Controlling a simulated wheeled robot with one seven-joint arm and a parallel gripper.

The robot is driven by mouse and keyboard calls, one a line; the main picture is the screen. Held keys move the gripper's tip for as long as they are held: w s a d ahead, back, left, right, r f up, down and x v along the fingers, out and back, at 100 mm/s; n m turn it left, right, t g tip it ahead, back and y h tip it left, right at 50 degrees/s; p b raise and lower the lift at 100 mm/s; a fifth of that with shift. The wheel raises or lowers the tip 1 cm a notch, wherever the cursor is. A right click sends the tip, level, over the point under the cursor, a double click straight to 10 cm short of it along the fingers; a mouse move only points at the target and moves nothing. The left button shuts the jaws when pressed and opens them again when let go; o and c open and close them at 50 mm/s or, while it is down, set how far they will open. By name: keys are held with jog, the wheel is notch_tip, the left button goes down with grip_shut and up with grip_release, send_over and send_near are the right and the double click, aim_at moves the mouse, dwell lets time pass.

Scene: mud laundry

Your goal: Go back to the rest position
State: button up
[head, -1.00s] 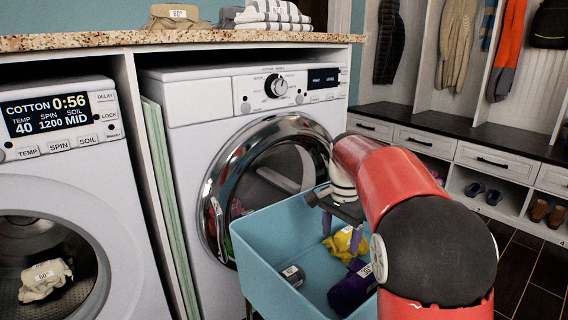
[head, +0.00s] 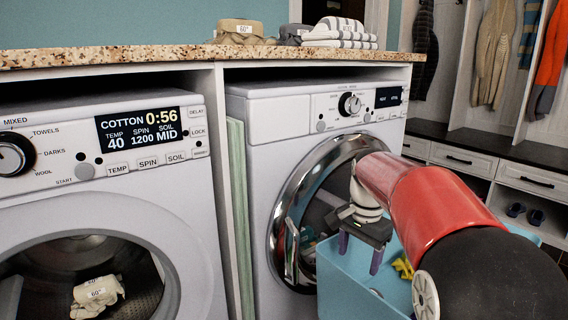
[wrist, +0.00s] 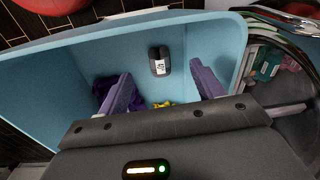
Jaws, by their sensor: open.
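My gripper (head: 358,252) is open and empty, with its two purple fingers hanging down over the left part of the blue bin (head: 345,285). In the wrist view my gripper's fingers (wrist: 158,88) stand wide apart over the bin (wrist: 205,50). Nothing is between them at fingertip height. Inside the bin a dark grey bundle (wrist: 159,60), a purple cloth (wrist: 108,90) and a yellow cloth (wrist: 163,104) lie low. My arm hides much of the bin in the head view.
The right washer (head: 262,120) stands behind the bin, its round chrome-rimmed door (head: 290,205) close to my gripper. The left washer (head: 80,215) holds a beige cloth (head: 97,296). Folded laundry (head: 340,33) lies on the granite counter (head: 120,56). Drawers (head: 460,160) stand at right.

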jog(key=s+a+n+t+p, duration=0.1)
jog(key=s+n+t, duration=0.4)
jog(key=s, duration=2)
jog(key=n+p, duration=0.1)
jog(key=n, duration=0.3)
jog(key=shift+n, duration=0.4)
